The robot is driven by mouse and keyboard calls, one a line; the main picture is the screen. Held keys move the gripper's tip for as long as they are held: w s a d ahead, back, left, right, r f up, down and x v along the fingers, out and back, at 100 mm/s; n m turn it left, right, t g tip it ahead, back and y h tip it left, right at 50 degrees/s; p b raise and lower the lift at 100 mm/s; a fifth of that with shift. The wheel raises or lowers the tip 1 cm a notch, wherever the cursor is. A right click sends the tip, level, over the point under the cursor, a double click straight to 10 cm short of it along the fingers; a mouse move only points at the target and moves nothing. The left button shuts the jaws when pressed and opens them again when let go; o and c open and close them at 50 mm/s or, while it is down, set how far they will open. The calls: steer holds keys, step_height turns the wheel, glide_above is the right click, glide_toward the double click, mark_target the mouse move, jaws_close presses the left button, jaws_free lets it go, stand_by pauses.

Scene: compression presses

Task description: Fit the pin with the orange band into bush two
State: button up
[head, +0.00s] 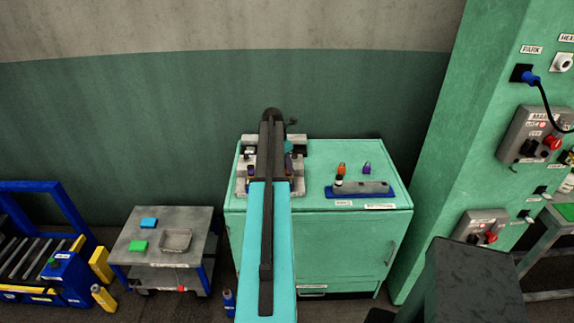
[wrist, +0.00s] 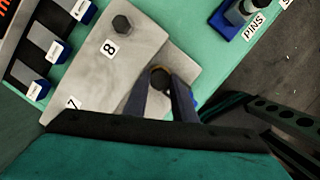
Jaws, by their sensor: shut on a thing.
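In the wrist view, my gripper (wrist: 161,83) is shut on a dark round-ended piece (wrist: 160,77). The piece looks like a pin, but I see no band on it. It is over or at the edge of a grey plate (wrist: 85,75) marked 7 and 8; I cannot tell whether they touch. In the head view, my arm hides the gripper and much of the fixture (head: 299,150). I cannot make out bush two.
A blue pin tray (head: 386,195) with a grey block is at the cabinet's right; its corner shows in the wrist view (wrist: 232,28). A grey table (head: 190,221) with blue and green blocks stands left. A green column (head: 447,130) with switches rises at right.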

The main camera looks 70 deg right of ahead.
steer(key=o, duration=1.2)
steer(key=shift+c, duration=0.2)
steer(key=shift+r, duration=0.1)
steer(key=b+v, duration=0.4)
steer(key=v, duration=0.9)
steer(key=shift+r+b, duration=0.3)
steer(key=shift+b, duration=0.05)
steer(key=shift+a, duration=0.1)
steer(key=shift+w, duration=0.1)
